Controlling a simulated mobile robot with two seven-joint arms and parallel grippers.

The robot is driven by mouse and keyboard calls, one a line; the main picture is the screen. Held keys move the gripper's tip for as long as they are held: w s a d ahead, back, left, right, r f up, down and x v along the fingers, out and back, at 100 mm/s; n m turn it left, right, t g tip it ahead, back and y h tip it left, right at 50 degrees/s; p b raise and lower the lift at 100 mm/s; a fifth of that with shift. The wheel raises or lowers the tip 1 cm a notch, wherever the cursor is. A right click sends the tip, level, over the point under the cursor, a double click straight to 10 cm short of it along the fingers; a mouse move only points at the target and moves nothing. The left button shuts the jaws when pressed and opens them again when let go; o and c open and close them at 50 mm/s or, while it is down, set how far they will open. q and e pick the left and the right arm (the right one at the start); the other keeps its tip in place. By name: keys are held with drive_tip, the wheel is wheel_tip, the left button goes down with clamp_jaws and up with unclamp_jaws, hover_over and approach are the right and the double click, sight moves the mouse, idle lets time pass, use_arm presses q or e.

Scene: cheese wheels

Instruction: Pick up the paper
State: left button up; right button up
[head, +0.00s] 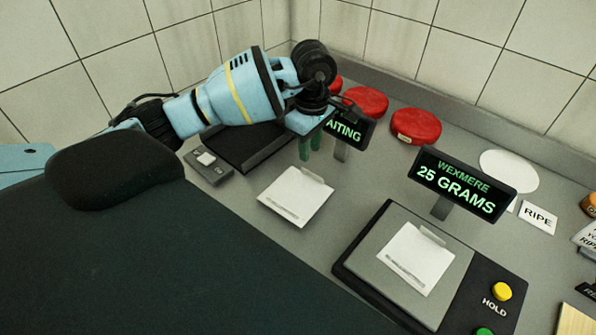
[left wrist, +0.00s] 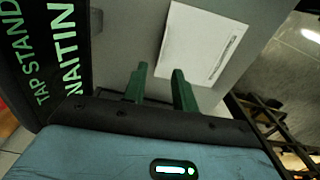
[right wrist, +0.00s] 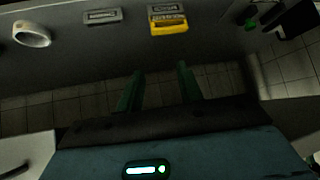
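One white paper sheet (head: 297,197) lies flat on the grey counter in the head view, and it also shows in the left wrist view (left wrist: 200,42). A second paper sheet (head: 416,258) lies on the plate of the scale (head: 375,239), whose display (head: 463,186) reads "WEXMERE 25 GRAMS". My left gripper (head: 309,147) is open and empty, above and behind the first sheet, with its green fingers apart in the left wrist view (left wrist: 158,86). My right gripper (right wrist: 159,80) is open and empty, facing a dim area with tiles below a counter edge.
Red cheese wheels (head: 415,126) stand along the back wall. A sign reading "WAITING" (head: 345,127) stands close to my left gripper. A white disc (head: 508,170) and a "RIPE" card (head: 537,217) are at the right. A yellow HOLD button (head: 501,291) sits beside the scale plate.

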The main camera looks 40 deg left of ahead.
sight(296, 192)
use_arm(q)
wheel_tip(296, 192, down, 2)
drive_tip(key=shift+f, duration=0.1)
wheel_tip(296, 192, down, 4)
drive_tip(key=shift+d+f+p, duration=0.1)
drive_tip(key=shift+d+p, duration=0.05)
drive_tip(key=shift+p, duration=0.25)
drive_tip(key=shift+f, duration=0.2)
use_arm(e)
drive_tip(key=shift+w+d+r, duration=0.15)
drive_tip(key=shift+w+r, duration=0.5)
drive_tip(key=shift+w, duration=0.2)
use_arm(q)
drive_tip(key=shift+c, duration=0.2)
clamp_jaws()
